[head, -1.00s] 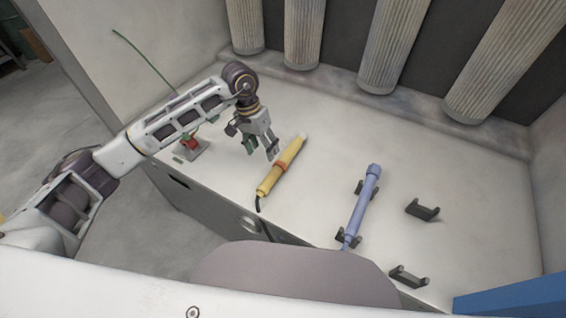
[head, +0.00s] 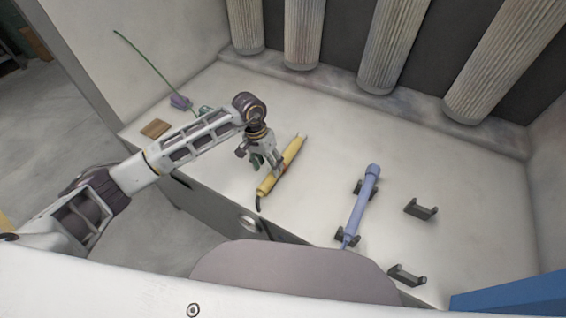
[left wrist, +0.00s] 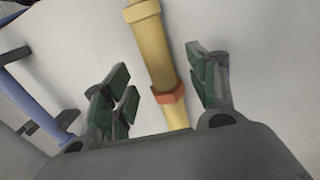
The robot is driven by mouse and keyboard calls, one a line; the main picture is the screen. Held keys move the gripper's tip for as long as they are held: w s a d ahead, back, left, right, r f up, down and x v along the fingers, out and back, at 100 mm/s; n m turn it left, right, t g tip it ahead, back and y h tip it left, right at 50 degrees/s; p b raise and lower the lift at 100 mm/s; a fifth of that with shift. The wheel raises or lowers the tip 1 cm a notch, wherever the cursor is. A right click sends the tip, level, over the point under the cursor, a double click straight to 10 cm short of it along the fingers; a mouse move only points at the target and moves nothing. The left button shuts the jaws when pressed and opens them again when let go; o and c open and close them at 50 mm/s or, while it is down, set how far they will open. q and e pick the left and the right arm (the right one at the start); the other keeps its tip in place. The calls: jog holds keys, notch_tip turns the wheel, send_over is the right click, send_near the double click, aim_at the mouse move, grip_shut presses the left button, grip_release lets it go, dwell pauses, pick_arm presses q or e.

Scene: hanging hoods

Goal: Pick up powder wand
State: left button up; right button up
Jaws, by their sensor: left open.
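A yellow wand (head: 289,160) with an orange band lies slanted on the pale worktop. A dark cord leaves its near end. My left gripper (head: 274,166) points down at its middle and hides part of the band. In the left wrist view the yellow wand (left wrist: 152,50) and its orange band run between the spread green-padded fingers of the open left gripper (left wrist: 165,90); I see no finger contact. A blue wand (head: 362,205) rests on black holders to the right; it also shows at the left wrist view's left edge (left wrist: 28,90). My right gripper is out of view.
Two empty black holders (head: 421,209) (head: 407,275) stand right of the blue wand. A blue block (head: 510,294) fills the lower right corner. Ribbed columns (head: 303,35) line the back. A brown block (head: 155,128) and purple item (head: 180,102) lie far left. The back worktop is clear.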

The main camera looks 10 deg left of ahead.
aim_at(271, 174)
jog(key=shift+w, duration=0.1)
pick_arm(q)
jog(key=shift+s+d+f+p, duration=0.1)
jog(key=shift+d+f+p, duration=0.15)
jog(key=shift+f, duration=0.3)
jog(key=shift+s+d+f+p, duration=0.1)
jog(key=shift+f+p, duration=0.15)
jog(key=shift+f, duration=0.3)
jog(key=shift+s+d+f, duration=0.1)
jog(key=shift+d+f, duration=0.05)
jog(key=shift+f, duration=0.55)
jog(key=shift+d+f, duration=0.1)
jog(key=shift+f, duration=0.6)
jog(key=c, duration=1.2)
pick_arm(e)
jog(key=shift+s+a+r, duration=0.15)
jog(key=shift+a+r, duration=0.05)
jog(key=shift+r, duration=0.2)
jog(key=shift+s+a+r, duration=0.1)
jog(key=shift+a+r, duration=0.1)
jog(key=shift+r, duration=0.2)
